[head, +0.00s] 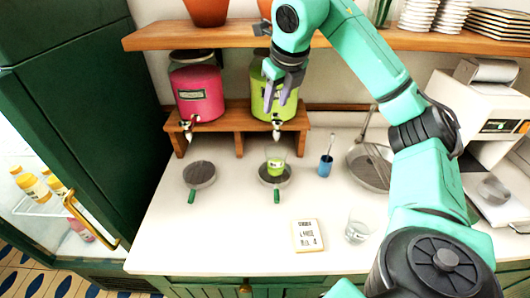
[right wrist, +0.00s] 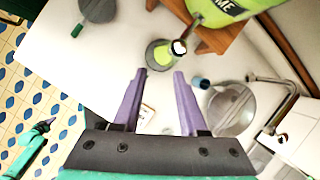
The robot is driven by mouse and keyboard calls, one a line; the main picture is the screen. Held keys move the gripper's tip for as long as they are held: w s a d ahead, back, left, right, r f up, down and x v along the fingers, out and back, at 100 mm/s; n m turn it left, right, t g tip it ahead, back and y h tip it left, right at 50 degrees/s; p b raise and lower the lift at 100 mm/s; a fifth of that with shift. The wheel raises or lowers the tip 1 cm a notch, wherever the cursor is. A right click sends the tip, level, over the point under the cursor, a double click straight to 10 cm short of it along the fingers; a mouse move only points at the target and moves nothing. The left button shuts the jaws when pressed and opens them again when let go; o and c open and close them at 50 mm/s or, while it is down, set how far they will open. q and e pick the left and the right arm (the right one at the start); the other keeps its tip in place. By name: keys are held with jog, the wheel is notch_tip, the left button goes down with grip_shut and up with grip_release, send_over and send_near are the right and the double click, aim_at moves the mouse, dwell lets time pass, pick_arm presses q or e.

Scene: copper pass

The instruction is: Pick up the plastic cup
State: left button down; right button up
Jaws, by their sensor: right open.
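A clear cup with green drink (head: 275,158) stands upright on a round grey drip tray (head: 264,178) below the lime dispenser's tap. It also shows in the right wrist view (right wrist: 162,56), beyond my fingertips. A second clear cup (head: 357,231), seemingly empty, stands at the counter's front. My right gripper (head: 283,97) is open and empty, in front of the lime dispenser and well above the filled cup; its purple fingers show apart in the right wrist view (right wrist: 158,72). My left gripper (right wrist: 44,126) shows small over the floor in the right wrist view, its jaws unclear.
The lime dispenser (head: 262,92) and pink dispenser (head: 197,90) stand on a wooden stand (head: 239,142). An upper shelf (head: 215,36) runs above. A blue cup (head: 326,166), a pan (head: 366,172), an order card (head: 307,236) and a white machine (head: 475,108) share the counter. The counter's left front is clear.

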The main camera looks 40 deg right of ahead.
jog(key=a+b+x, duration=0.1)
jog(key=b+x, duration=0.1)
jog(key=x, duration=0.2)
pick_arm(q)
notch_tip(320, 180, down, 10)
jog(key=s+b, duration=0.2)
jog(key=b, duration=0.5)
pick_arm(e)
send_over(269, 158)
jog(key=s+a, duration=0.1)
jog(key=s, duration=0.2)
notch_tip(269, 158, down, 10)
jog(key=p+x, duration=0.2)
jog(key=x, duration=0.3)
jog(key=p+x, duration=0.2)
jog(key=x, duration=0.3)
jog(key=shift+s+a+f, duration=0.15)
jog(key=shift+a, duration=0.05)
jog(key=shift+f, duration=0.25)
pick_arm(q)
jog(key=r, duration=0.3)
jog(key=shift+w+r, duration=0.25)
jog(key=shift+r, duration=0.15)
pick_arm(e)
grip_shut()
